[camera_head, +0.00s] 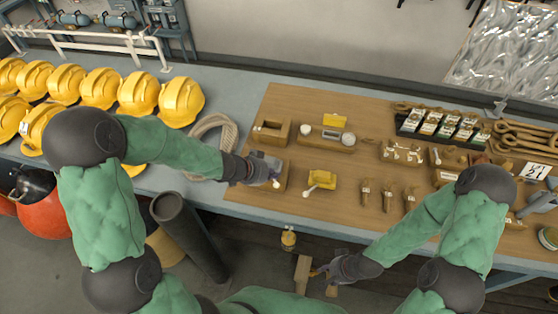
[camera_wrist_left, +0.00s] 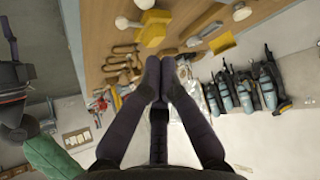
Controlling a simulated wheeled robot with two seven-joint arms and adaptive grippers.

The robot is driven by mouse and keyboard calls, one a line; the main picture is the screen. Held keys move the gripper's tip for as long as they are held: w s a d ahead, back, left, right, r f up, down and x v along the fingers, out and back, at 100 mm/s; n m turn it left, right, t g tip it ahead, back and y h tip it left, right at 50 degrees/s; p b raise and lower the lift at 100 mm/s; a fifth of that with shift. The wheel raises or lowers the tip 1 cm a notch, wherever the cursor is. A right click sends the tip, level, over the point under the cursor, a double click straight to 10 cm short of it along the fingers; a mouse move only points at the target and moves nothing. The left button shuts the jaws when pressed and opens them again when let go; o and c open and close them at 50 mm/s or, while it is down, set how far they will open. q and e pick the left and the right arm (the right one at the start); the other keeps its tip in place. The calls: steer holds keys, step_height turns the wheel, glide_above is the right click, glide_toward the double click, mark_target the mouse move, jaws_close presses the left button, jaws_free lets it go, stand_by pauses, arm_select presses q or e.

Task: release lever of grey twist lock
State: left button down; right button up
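My left gripper (camera_head: 250,168) is over the wooden board, at a wooden block (camera_head: 270,182) near the board's left edge. A grey part, likely the grey twist lock (camera_head: 271,164), shows on this block, partly hidden by the gripper. A white-tipped lever (camera_head: 276,183) points toward the front right, just beside the gripper. In the left wrist view the two dark fingertips (camera_wrist_left: 161,62) come together, with nothing clear between them. Whether they touch the lever cannot be told. My right gripper (camera_head: 330,270) is low in front of the table, its fingers too small to read.
A yellow block with a white-tipped lever (camera_head: 320,180) is right of the left gripper. Another wooden block (camera_head: 271,132) and a yellow-tabbed fixture (camera_head: 333,121) stand behind. Several upright fittings (camera_head: 388,195) stand right.

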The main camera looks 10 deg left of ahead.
arm_select(q)
steer(key=shift+w+a+r, duration=0.25)
steer(key=shift+w+r, duration=0.2)
steer(key=shift+r, duration=0.35)
steer(key=shift+w+d+f, duration=0.2)
steer(key=shift+d+f, duration=0.05)
steer(key=shift+f, duration=0.2)
step_height(320, 180, down, 7)
steer(key=w+d+b, duration=0.1)
steer(key=b, duration=0.4)
steer(key=shift+w+d, duration=0.25)
steer(key=shift+w, duration=0.15)
steer(key=shift+f, duration=0.1)
